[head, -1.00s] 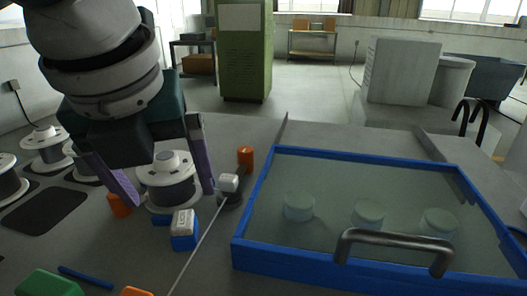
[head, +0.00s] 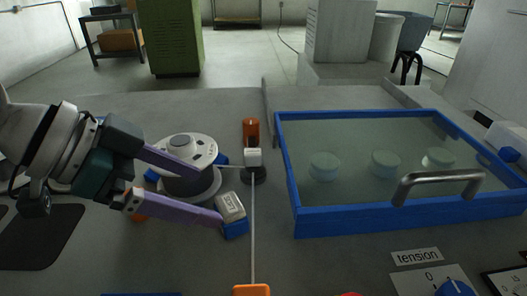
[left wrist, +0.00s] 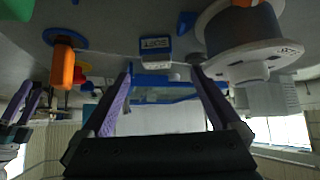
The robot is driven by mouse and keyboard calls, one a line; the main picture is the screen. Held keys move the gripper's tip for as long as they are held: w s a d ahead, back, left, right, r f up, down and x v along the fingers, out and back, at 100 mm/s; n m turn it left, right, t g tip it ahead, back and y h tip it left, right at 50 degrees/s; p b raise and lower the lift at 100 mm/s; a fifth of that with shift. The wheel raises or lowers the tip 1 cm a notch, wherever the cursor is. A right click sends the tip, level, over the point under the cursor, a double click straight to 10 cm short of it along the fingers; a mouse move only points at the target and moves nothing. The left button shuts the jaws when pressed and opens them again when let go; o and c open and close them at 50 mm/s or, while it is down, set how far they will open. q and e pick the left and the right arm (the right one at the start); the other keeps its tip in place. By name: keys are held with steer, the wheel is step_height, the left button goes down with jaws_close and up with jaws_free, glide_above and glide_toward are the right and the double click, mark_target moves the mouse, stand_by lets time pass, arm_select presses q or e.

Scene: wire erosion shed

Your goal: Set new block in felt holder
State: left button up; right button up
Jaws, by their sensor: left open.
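A white labelled block (head: 230,207) with a blue lower part (head: 235,229) sits on the grey bench, right of the wire spool (head: 190,165). My left gripper (head: 215,197) is open and empty, reaching in from the left. Its purple fingers point at the block, and the lower fingertip is close to the block's left side; contact is unclear. The left wrist view shows the labelled block (left wrist: 156,45) beyond the open fingers. A plain white block (head: 253,158) stands on a dark round base, with a wire at it. Purple fingers of my right gripper (left wrist: 24,100) show at the left wrist view's edge.
A blue-framed glass lid (head: 400,217) with a metal handle covers the bench at the right. An orange post (head: 251,132) stands behind the plain block. The wire (head: 253,235) runs forward to an orange part (head: 252,290). A tension dial (head: 450,287) is at the front right.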

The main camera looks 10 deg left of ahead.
mark_target(222, 206)
arm_select(q)
steer(key=x, duration=0.5)
steer(key=shift+s+d+f, duration=0.15)
steer(key=shift+s+f, duration=0.05)
steer(key=shift+f, duration=0.15)
jaws_close()
stand_by(0.5)
